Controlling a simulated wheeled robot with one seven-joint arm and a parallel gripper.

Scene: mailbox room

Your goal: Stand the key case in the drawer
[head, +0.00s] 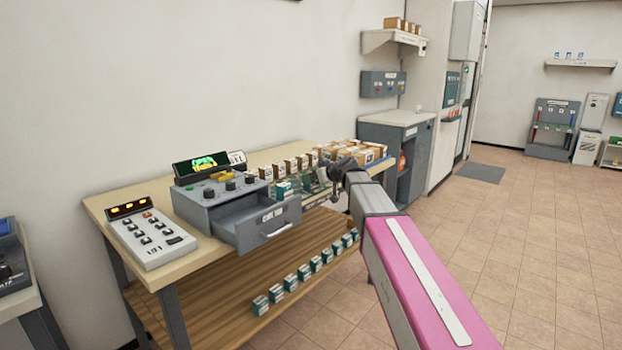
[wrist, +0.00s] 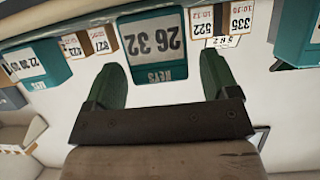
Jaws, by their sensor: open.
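A teal key case (wrist: 152,45) with a white label, upside down in the wrist view, lies ahead between my two green fingertips. My gripper (wrist: 163,80) is open, with a finger on either side of the case's near end; contact cannot be told. In the head view my gripper (head: 316,181) is low over the table, right of the open drawer (head: 268,229). The drawer sticks out of a grey console (head: 215,196). A teal-and-white case (head: 284,192) shows at the drawer's right rear; whether it is inside or behind is unclear. The drawer floor is partly hidden.
Another teal case (wrist: 37,64) is to the left in the wrist view. Brown boxes (head: 290,165) line the table's back. Several teal cases (head: 291,282) stand on the lower shelf. A keypad unit (head: 150,237) sits left of the console. The tiled floor on the right is clear.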

